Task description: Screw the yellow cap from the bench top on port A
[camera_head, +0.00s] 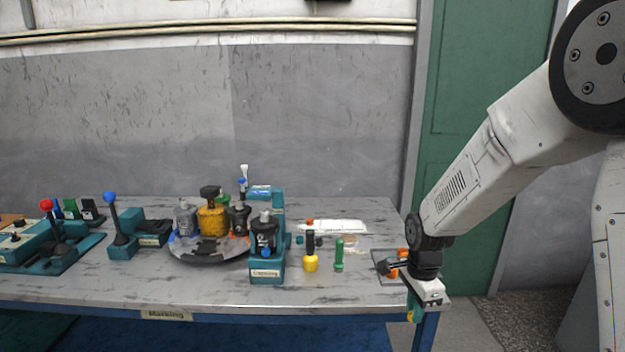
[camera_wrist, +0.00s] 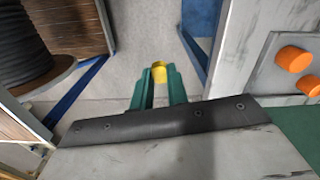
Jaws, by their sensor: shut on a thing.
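My gripper (camera_head: 412,306) hangs over the front right corner of the bench, pointing down. In the wrist view its two green fingers (camera_wrist: 159,88) are shut on a small yellow cap (camera_wrist: 159,70) at their tips. The floor shows beyond the cap. In the head view a bit of yellow (camera_head: 411,318) shows at the fingertips. Port A cannot be picked out in either view. A teal fixture (camera_head: 268,271) with a dark, grey-topped unit stands near the middle of the bench.
The grey bench (camera_head: 200,283) carries a round dark turntable (camera_head: 205,255) with several bodies, one yellow (camera_head: 212,219). A yellow-based tool (camera_head: 311,263) and a green tool (camera_head: 339,256) stand right of the fixture. Orange caps (camera_wrist: 294,59) sit on a grey plate beside my gripper.

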